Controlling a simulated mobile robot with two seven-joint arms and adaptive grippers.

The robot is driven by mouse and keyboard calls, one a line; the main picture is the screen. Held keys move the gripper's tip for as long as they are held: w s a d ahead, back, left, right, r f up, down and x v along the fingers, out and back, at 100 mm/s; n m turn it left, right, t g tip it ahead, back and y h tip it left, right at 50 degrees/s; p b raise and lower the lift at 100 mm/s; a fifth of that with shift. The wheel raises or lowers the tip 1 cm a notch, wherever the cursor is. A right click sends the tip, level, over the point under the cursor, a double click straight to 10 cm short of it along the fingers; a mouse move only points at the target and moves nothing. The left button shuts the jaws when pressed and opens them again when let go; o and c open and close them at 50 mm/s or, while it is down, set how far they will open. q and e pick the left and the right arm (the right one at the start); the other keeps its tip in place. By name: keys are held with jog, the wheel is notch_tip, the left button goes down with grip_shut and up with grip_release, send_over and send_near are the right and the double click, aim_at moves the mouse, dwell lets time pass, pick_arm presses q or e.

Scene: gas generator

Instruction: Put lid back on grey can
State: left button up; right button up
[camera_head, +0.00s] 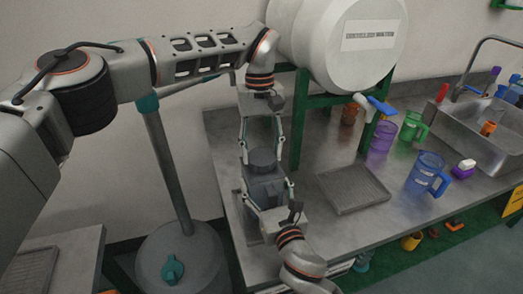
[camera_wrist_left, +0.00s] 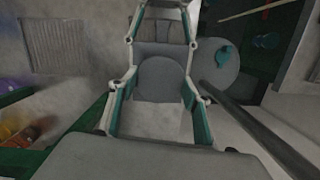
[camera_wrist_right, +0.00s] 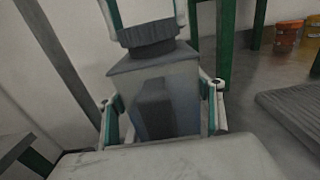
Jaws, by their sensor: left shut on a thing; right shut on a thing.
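The grey can (camera_head: 266,188) stands upright near the left end of the metal counter. It is also in the right wrist view (camera_wrist_right: 180,85). The dark round lid (camera_head: 262,158) is over the can's top, its ridged edge showing in the right wrist view (camera_wrist_right: 148,33); I cannot tell whether it is fully seated. My left gripper (camera_head: 262,150) comes from behind and is shut on the lid, which lies between its fingers in the left wrist view (camera_wrist_left: 162,78). My right gripper (camera_head: 267,190) comes from the front and is shut on the can's body.
A shallow grey tray (camera_head: 352,188) lies right of the can. A blue mug (camera_head: 426,172), a purple cup (camera_head: 382,137) and a green mug (camera_head: 412,127) stand farther right, before the sink (camera_head: 470,130). A white tank (camera_head: 340,45) on a green frame (camera_head: 298,125) rises behind.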

pick_arm(q)
jog(key=shift+m, duration=0.3)
jog(key=o, duration=0.9)
jog(key=shift+r, duration=0.15)
jog(key=shift+r, duration=2.15)
